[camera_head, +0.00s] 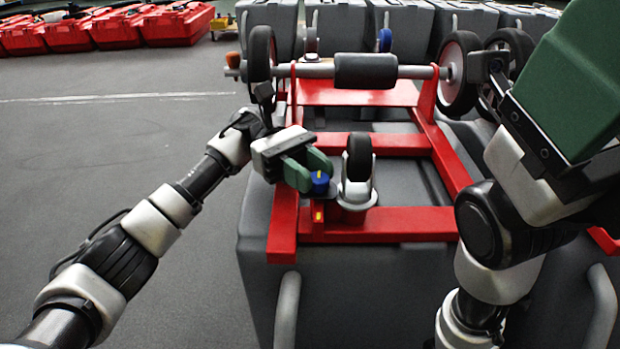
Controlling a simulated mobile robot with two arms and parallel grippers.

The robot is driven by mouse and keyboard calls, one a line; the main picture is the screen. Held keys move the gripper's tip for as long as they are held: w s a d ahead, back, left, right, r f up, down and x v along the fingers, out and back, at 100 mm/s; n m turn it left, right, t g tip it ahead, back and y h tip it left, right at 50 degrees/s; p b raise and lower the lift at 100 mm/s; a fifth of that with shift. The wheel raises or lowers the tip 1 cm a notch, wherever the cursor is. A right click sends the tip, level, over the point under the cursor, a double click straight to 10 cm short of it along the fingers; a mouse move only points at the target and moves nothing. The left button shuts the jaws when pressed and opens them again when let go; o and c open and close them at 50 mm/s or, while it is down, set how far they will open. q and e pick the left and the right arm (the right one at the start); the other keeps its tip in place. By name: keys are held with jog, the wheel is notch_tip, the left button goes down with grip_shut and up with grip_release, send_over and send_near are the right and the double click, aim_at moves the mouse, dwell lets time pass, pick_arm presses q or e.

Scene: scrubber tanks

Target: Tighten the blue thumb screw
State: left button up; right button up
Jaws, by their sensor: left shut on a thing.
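The blue thumb screw (320,181) stands on the red frame (390,224), just left of a caster wheel (359,157). My left gripper (309,174), with green fingers, comes in from the left and is shut on the blue thumb screw. The fingers hide part of the screw's left side. My right arm comes down the right side of the view, close to the camera. A green part of it fills the upper right corner, and its fingertips cannot be made out.
The red frame lies on a grey tank (262,260) and carries a bar with a black roller (365,71) and large wheels (459,72). More grey tanks stand behind. Red cases (178,25) line the back left. The grey floor (110,130) at left is open.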

pick_arm(q)
jog(key=shift+r, duration=0.3)
jog(key=o, duration=0.9)
jog(key=shift+o, duration=0.2)
jog(key=shift+f, duration=0.15)
jog(key=shift+w, duration=0.1)
